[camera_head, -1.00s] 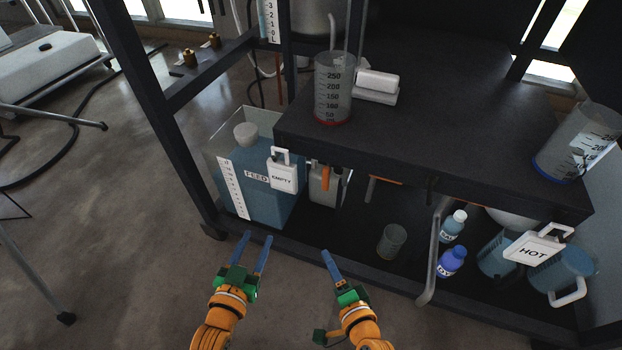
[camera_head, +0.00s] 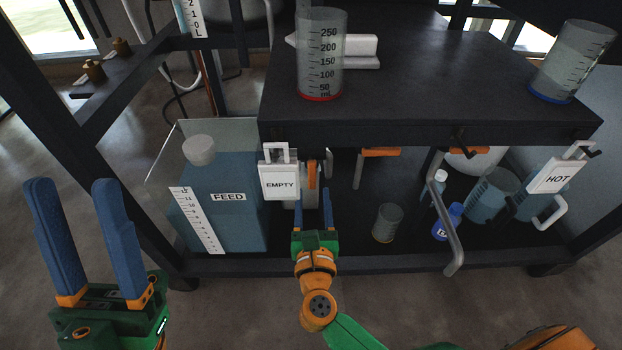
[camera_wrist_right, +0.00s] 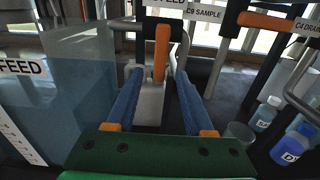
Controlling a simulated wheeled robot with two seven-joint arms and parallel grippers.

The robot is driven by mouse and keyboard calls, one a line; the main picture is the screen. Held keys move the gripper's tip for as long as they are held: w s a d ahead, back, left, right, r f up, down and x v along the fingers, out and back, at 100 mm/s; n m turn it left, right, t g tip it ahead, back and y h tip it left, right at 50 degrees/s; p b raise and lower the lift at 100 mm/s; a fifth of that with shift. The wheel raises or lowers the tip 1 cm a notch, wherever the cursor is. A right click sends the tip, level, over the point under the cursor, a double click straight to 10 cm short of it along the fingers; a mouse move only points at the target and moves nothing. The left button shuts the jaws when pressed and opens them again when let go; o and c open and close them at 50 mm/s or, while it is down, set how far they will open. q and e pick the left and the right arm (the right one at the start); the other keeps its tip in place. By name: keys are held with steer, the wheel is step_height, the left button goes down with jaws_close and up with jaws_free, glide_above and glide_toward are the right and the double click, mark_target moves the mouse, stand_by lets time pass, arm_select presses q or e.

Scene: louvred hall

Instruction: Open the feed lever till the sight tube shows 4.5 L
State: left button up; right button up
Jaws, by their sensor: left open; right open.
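The orange feed lever (camera_head: 312,174) hangs down under the bench's front edge, beside the white EMPTY tag (camera_head: 280,184). In the right wrist view the lever (camera_wrist_right: 161,50) stands upright between my finger tips, beneath a FEED label (camera_wrist_right: 165,3). My right gripper (camera_head: 312,194) is open, its fingers on either side of the lever's lower end; contact cannot be told. My left gripper (camera_head: 72,184) is open and empty, low at the left, away from the bench. The sight tube (camera_head: 182,14) with its scale shows at top left, cut off by the frame; its level cannot be read.
The blue FEED tank (camera_head: 232,232) stands left of the lever. Other orange levers (camera_head: 380,152) sit to its right. A red-based cylinder (camera_head: 321,55) stands on the bench.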

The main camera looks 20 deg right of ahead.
mark_target(312, 183)
steer(key=shift+x, duration=2.55)
jaws_close()
